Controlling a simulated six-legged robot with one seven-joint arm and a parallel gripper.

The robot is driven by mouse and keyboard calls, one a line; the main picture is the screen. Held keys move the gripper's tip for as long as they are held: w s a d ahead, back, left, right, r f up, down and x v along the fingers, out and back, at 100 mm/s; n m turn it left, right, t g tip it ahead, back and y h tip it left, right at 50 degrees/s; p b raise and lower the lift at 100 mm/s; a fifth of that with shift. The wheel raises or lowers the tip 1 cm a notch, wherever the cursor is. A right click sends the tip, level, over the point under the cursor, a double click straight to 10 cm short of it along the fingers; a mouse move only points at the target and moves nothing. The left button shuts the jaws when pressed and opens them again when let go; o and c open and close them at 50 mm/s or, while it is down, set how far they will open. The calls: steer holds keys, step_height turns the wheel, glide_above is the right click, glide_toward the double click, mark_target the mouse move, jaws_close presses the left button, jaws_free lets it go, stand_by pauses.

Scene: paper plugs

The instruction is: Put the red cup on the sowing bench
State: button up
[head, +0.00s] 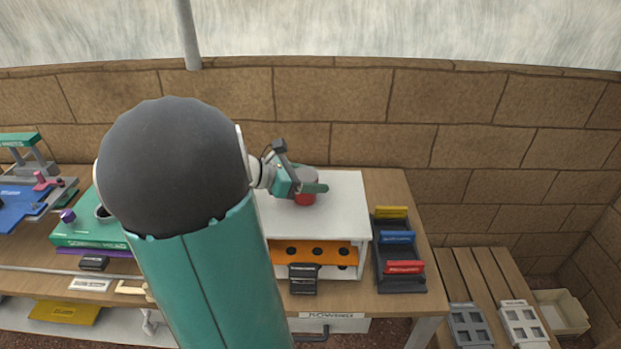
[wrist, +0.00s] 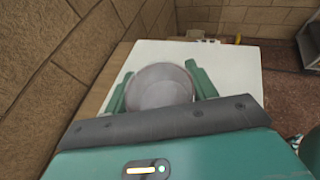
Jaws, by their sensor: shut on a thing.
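The red cup (head: 305,200) shows as a small red patch below my gripper (head: 308,186) in the head view, at the top of a white box-shaped unit. My gripper is shut on the cup. In the wrist view the round grey open mouth of the cup (wrist: 160,84) sits between the two green fingers. I cannot tell whether the cup's base touches the white top.
The white unit (head: 345,205) has an orange tray (head: 325,252) with dark holes in its front opening. A dark rack (head: 400,278) with yellow, blue and red pieces stands right of it. A slatted bench (head: 490,275) with grey trays is farther right. A brick wall is behind.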

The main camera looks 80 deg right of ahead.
steer(key=shift+f, duration=0.15)
steer(key=o, duration=1)
steer(key=shift+w+a+r, duration=0.1)
steer(key=shift+w+r, duration=0.1)
steer(key=shift+r, duration=0.05)
steer(key=v, duration=1.1)
steer(key=shift+w+a, duration=0.2)
